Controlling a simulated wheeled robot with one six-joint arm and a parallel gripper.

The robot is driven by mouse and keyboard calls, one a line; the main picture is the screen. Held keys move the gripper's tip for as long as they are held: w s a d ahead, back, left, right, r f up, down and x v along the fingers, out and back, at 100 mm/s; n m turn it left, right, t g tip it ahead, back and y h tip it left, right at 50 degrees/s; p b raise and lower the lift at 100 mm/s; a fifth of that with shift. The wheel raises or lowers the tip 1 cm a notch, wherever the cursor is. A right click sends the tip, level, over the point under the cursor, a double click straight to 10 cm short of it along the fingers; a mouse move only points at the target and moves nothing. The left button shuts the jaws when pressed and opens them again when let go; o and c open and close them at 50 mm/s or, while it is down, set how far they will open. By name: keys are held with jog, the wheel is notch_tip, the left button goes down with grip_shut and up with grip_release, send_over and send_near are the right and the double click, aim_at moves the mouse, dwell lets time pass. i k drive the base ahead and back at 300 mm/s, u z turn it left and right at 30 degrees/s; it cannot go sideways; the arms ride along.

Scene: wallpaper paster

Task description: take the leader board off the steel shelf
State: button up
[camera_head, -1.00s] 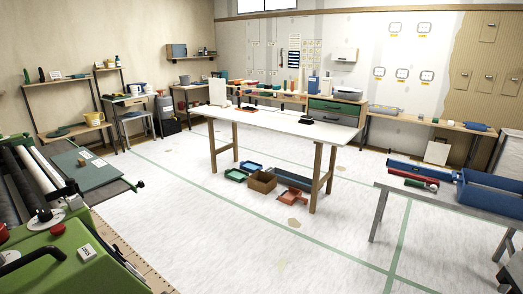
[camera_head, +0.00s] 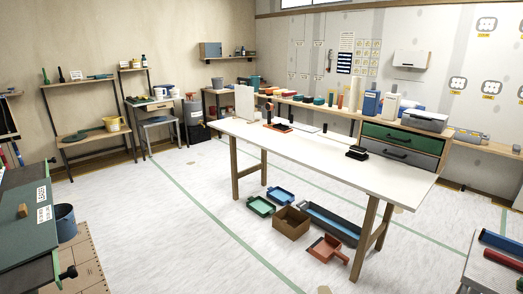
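A dark green flat board (camera_head: 28,232) lies at the lower left, cut off by the picture's left edge. It carries white labels, one seemingly reading LEADER, and a small wooden block (camera_head: 22,210). It seems to be the leader board. It rests on a dark-edged support, likely the steel shelf, with a black knob (camera_head: 68,272) at its near corner. Most of that support is hidden under the board or out of frame. My gripper is not in view.
A blue bucket (camera_head: 65,222) stands beside the board on a brown floor mat (camera_head: 78,262). A long white table (camera_head: 310,150) stands centre right, with trays and a cardboard box (camera_head: 291,222) beneath. The pale floor (camera_head: 165,235) between is clear.

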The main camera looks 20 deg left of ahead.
aim_at(28, 231)
jog(key=u, duration=0.35)
jog(key=i, duration=2.15)
jog(key=u, duration=1.55)
jog(key=i, duration=1.6)
jog(key=u, duration=1.15)
jog(key=i, duration=0.55)
jog(key=u, duration=0.15)
